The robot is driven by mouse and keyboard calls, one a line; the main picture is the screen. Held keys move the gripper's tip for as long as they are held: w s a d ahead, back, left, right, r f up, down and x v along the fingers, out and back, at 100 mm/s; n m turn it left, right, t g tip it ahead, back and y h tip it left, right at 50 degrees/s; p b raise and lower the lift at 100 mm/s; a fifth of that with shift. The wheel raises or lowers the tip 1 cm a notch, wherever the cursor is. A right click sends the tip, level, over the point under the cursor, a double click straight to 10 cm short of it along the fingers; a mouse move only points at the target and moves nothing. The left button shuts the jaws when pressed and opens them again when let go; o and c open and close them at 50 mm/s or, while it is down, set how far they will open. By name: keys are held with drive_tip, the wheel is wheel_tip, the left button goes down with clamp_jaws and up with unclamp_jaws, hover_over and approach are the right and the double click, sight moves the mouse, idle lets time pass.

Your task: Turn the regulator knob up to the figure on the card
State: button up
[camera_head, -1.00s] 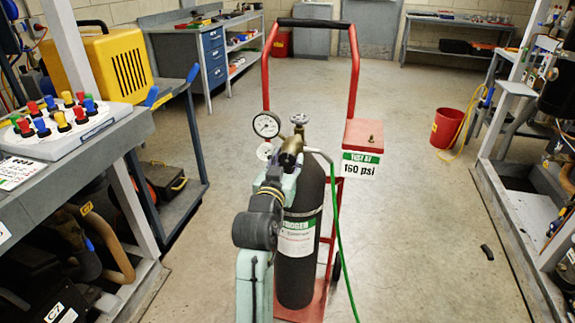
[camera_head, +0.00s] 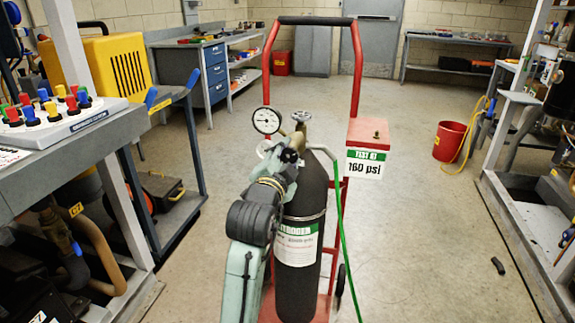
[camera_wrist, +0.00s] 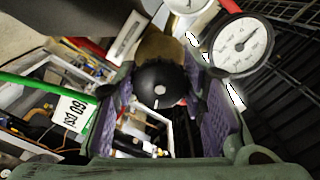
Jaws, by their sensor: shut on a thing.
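The regulator's round black knob (camera_wrist: 160,82), with a white mark on its face, sits between the purple pads of my gripper (camera_wrist: 163,92) in the wrist view. My gripper is shut on it. In the head view my gripper (camera_head: 286,165) is at the regulator above the dark nitrogen cylinder (camera_head: 297,262), and my wrist hides most of the regulator. A white dial gauge (camera_head: 266,120) stands up beside it, also in the wrist view (camera_wrist: 242,46); its figures are too small to read.
The cylinder stands on a red hand cart (camera_head: 355,80) with a red box (camera_head: 368,132) on its right. A green hose (camera_head: 342,225) hangs from the regulator. Benches flank both sides, and a red bucket (camera_head: 449,141) stands right. Open floor lies between.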

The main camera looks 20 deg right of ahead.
drive_tip(key=m+b, duration=0.3)
drive_tip(key=m, duration=0.2)
drive_tip(key=shift+m+b, duration=1.25)
drive_tip(key=shift+m, duration=0.65)
drive_tip(key=shift+r, duration=0.1)
drive_tip(key=o, duration=1.2)
drive_tip(key=v, duration=1.2)
